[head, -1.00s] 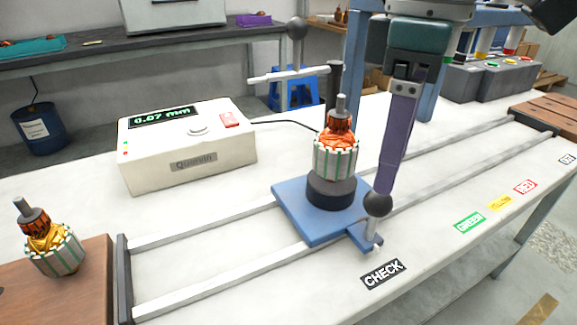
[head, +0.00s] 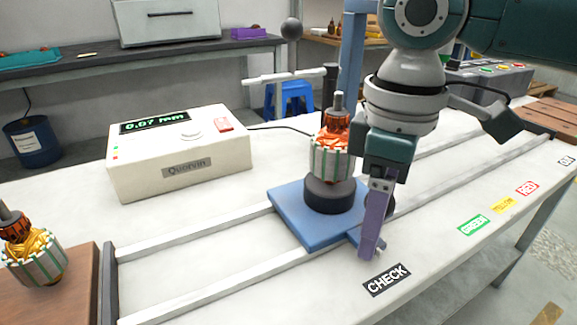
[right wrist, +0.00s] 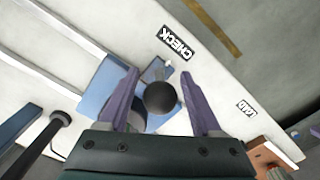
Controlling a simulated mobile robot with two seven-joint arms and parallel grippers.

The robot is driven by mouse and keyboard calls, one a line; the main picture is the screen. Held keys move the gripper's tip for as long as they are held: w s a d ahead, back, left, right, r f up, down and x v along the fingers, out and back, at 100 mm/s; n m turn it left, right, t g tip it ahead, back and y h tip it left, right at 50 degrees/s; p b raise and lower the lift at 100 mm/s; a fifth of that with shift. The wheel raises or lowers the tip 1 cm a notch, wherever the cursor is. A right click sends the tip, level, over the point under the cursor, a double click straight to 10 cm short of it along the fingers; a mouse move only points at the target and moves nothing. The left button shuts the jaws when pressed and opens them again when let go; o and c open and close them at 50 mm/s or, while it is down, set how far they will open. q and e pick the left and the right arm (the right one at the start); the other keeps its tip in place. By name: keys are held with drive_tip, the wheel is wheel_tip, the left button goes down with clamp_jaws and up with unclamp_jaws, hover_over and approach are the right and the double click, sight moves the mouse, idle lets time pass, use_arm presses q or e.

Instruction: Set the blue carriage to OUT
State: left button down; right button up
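The blue carriage (head: 290,220) sits on the two rails, its pointer tab beside the CHECK label (head: 386,280). An armature (head: 331,160) with orange windings stands upright on its dark round base. The carriage's black ball knob (head: 390,206) is mostly hidden behind my right gripper (head: 372,248) in the head view. In the right wrist view the knob (right wrist: 160,97) lies between the two purple fingers (right wrist: 159,76), with gaps on both sides. The right gripper is open. The OUT label (head: 566,161) is at the far right end of the table edge. My left gripper is not in view.
The GREEN (head: 473,225), YELLOW (head: 503,205) and RED (head: 527,188) labels lie along the front edge. The rails (head: 470,182) look clear to the right. A gauge box (head: 180,155) reads 0.07 mm. Another armature (head: 34,252) stands on a brown block at left.

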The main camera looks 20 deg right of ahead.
clamp_jaws()
idle(0.3)
idle(0.9)
